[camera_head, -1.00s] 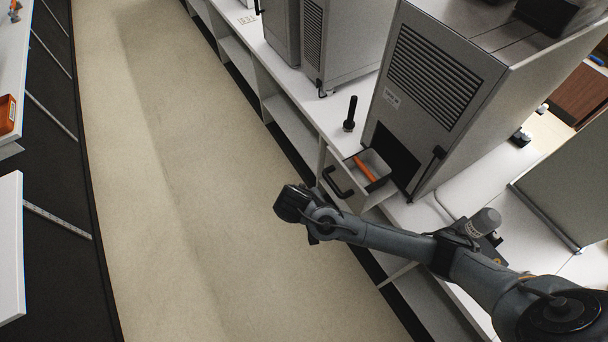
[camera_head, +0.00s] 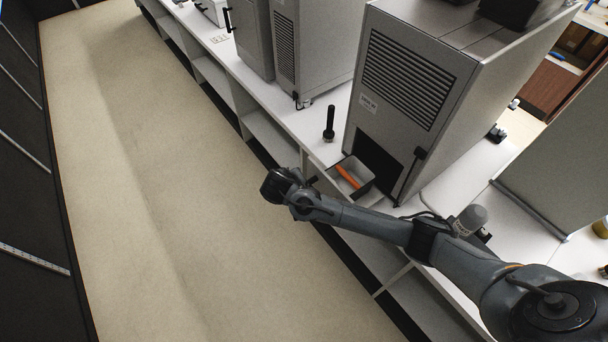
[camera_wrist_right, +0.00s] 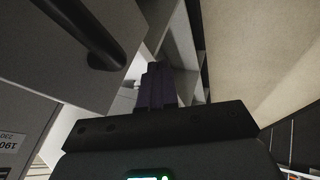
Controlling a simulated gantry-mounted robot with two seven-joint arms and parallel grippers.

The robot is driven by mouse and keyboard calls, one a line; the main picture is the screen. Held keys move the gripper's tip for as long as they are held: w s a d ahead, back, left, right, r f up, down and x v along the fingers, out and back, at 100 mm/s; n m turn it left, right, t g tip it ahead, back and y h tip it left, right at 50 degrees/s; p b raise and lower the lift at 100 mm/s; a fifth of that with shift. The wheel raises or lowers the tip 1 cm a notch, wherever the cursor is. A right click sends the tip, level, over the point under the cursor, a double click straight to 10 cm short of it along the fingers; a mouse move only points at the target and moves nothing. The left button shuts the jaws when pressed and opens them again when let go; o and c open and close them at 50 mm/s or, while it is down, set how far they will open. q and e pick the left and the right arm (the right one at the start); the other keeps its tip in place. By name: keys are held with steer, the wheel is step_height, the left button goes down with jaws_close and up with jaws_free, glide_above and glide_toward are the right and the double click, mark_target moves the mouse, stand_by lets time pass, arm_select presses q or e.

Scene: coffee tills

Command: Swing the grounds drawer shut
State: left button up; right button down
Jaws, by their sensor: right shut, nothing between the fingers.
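The grounds drawer (camera_head: 360,190) stands pulled out at the foot of the grey machine (camera_head: 410,95). It is an open-topped grey bin with an orange object (camera_head: 347,176) inside. My right wrist is in front of the drawer in the head view and covers most of its front and handle. In the right wrist view my right gripper (camera_wrist_right: 158,85) is shut and empty. A black bar handle (camera_wrist_right: 88,35) on a pale front panel shows at upper left there, apart from the fingers. My left gripper is out of view.
A black tamper-like tool (camera_head: 329,122) stands upright on the white counter (camera_head: 310,125) left of the machine. More grey machines (camera_head: 310,45) stand farther along. Open shelves run under the counter. The beige floor (camera_head: 150,180) beside it is clear.

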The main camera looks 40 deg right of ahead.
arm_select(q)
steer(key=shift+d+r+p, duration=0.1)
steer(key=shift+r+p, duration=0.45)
arm_select(e)
steer(key=d, duration=0.4)
steer(key=shift+d+f, duration=0.1)
steer(key=shift+f, duration=0.05)
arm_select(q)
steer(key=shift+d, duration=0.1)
